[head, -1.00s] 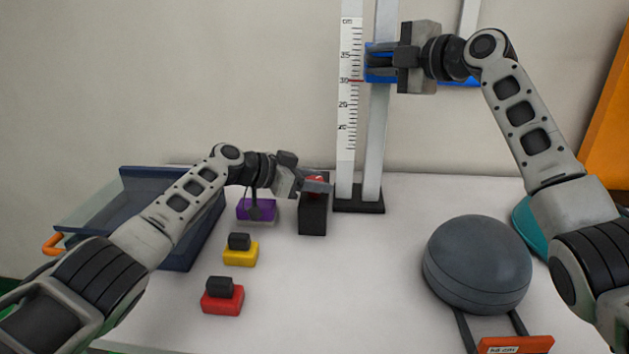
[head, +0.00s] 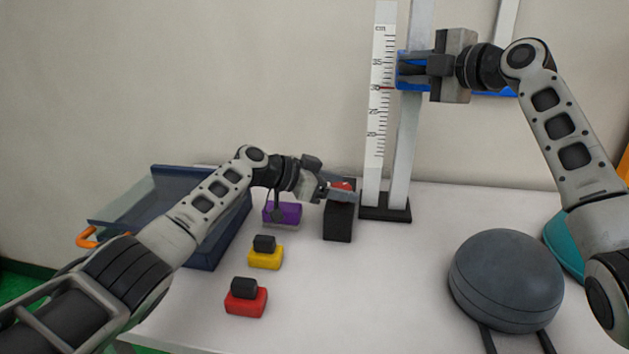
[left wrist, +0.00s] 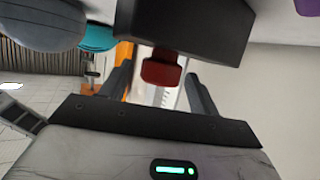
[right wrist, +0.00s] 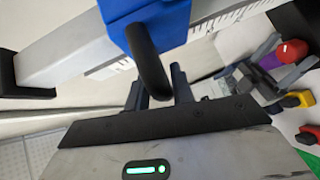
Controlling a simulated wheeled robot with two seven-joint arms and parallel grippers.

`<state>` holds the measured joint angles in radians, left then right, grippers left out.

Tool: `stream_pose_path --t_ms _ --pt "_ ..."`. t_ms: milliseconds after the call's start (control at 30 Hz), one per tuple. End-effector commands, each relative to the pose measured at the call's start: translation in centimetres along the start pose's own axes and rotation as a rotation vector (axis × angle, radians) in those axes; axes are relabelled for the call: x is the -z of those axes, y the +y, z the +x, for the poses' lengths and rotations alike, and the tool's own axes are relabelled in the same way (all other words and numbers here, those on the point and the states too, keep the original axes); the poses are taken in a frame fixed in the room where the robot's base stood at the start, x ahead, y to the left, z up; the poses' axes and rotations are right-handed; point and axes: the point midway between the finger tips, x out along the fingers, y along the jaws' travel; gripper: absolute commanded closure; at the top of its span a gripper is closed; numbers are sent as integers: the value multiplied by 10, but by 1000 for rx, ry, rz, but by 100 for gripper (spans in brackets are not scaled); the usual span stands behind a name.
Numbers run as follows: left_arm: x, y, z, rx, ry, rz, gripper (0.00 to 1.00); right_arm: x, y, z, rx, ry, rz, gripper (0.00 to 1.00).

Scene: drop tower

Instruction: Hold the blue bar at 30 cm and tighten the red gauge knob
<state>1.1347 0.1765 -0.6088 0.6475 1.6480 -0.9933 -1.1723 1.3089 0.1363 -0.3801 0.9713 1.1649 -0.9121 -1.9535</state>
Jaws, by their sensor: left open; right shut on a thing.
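The blue bar (head: 414,86) is on the upright post, its lower edge near the 30 mark of the scale (head: 377,120). My right gripper (head: 415,70) is shut on its black handle (right wrist: 148,62), which shows between the fingers in the right wrist view. The red gauge knob (head: 343,186) sits on a black block (head: 339,222) left of the post's foot. It also shows in the left wrist view (left wrist: 162,69). My left gripper (head: 338,192) is open at the knob, with a finger on either side in the left wrist view. Contact cannot be told.
Purple (head: 282,213), yellow (head: 265,257) and red (head: 246,303) blocks with dark tops lie left of the black block. A blue tray (head: 215,245) stands behind my left arm. A grey dome (head: 506,280) stands at right. The table's middle front is clear.

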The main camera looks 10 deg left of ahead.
Motion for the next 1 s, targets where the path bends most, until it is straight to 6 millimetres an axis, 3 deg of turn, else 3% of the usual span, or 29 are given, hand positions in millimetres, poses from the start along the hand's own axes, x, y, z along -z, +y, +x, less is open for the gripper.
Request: stream_pose_path --t_ms 400,533,700,1000 --pt "-1 -1 -81 5 -3 1 39 0 1 0 -1 0 0 100" --pt "-2 -1 -100 5 -3 1 39 0 1 0 -1 0 0 100" --pt "-1 0 -112 3 -3 0 39 0 1 0 -1 0 1 100" --pt "-1 0 -113 3 -3 0 39 0 1 0 -1 0 1 100"
